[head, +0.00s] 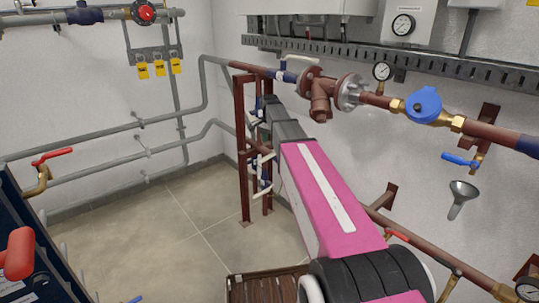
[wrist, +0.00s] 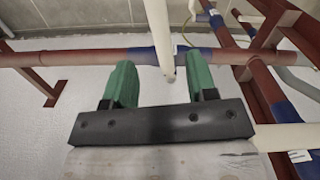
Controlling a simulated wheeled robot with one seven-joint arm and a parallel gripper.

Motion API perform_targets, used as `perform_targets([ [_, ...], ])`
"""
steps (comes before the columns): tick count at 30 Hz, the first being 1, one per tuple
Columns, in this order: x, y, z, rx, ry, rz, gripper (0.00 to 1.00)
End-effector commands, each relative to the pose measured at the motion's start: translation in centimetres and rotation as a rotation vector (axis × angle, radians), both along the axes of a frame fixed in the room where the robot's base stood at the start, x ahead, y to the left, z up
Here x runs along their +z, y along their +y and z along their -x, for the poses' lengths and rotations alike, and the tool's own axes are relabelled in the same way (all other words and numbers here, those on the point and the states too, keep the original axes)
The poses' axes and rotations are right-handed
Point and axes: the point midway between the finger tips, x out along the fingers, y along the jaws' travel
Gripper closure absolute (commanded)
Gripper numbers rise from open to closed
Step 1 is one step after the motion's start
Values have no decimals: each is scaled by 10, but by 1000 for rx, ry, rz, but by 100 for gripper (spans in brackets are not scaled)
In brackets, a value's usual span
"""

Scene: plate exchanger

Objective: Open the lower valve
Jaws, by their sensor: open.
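In the head view, white levers with blue parts sit on the dark red upright frame, one higher (head: 265,158) and one lower (head: 264,191). Which lever belongs to the lower valve is not certain. My pink arm reaches toward this frame and hides my gripper there. In the wrist view, my gripper (wrist: 160,72) has two green fingers spread apart and holds nothing. A pale bar (wrist: 157,30), possibly a valve lever, comes down from the top, its end between the fingertips. It crosses a red-brown pipe (wrist: 80,57) with blue sections. I cannot tell whether the fingers touch the pipe.
The red-brown frame (head: 243,150) stands beside the wall. A pipe with flanges (head: 320,95) and a blue meter (head: 424,105) runs above my arm at the right. A dark blue unit (head: 40,250) with red handles is at the left. The tiled floor (head: 150,215) between is clear.

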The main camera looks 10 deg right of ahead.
Motion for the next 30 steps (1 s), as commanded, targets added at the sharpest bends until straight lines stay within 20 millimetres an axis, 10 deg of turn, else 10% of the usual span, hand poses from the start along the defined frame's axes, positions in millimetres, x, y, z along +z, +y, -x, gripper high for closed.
perform_targets([
  [12,-63,0,0,1,0,0,48],
  [26,-74,0,0,2,-1,0,48],
  [30,-74,0,0,2,-1,0,87],
])
